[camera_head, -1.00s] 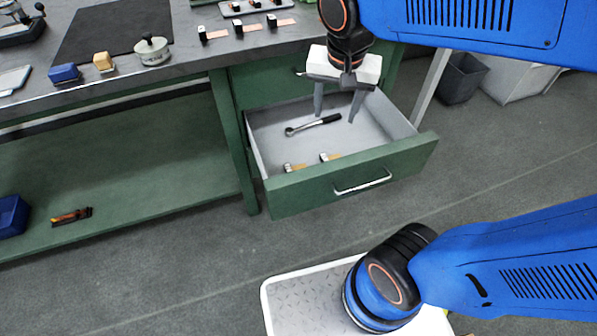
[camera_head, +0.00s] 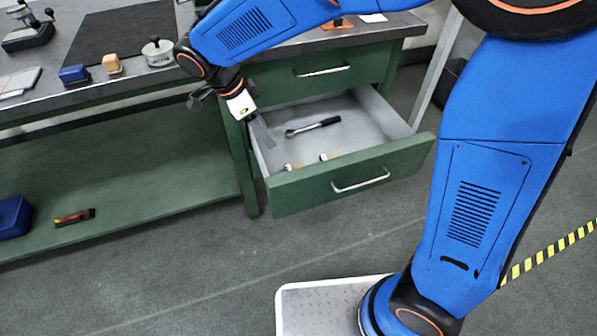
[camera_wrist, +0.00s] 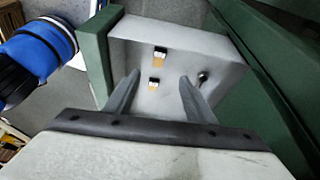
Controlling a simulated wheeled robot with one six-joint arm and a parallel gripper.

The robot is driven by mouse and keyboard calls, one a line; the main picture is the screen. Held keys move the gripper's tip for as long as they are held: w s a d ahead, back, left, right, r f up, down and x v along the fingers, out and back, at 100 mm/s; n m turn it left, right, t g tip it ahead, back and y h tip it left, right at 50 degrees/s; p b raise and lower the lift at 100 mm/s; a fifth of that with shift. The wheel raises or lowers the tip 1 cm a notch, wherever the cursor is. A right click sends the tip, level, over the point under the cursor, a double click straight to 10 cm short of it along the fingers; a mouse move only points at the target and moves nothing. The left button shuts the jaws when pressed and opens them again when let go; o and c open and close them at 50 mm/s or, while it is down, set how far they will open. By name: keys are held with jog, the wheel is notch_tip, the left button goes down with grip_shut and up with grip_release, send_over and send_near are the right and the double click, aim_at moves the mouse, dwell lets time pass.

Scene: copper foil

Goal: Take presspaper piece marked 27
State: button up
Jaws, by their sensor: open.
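Two small tan pieces with white and black ends lie in the open drawer (camera_head: 365,112), near its front wall: one piece (camera_head: 289,167) on the left and another piece (camera_head: 323,157) on the right. Their markings are too small to read, so I cannot tell which is 27. My gripper (camera_head: 264,136) is tilted over the drawer's left side in the head view. In the wrist view my gripper (camera_wrist: 158,78) is open and empty. One tan piece (camera_wrist: 154,84) shows between its fingers and the other piece (camera_wrist: 160,54) shows beyond, both apart from the fingers.
A ratchet wrench (camera_head: 313,126) lies farther back in the drawer. The drawer's green front (camera_head: 400,160) and grey walls stand around the pieces.

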jog(key=f, duration=0.1)
send_near(290, 167)
notch_tip(290, 167, down, 3)
jog(key=shift+r, duration=0.25)
jog(key=shift+d+x, duration=0.2)
jog(key=shift+x, duration=1.3)
jog(key=shift+d+x, duration=0.2)
jog(key=shift+x, duration=1.25)
jog(key=shift+r, duration=0.2)
jog(key=c, duration=1.1)
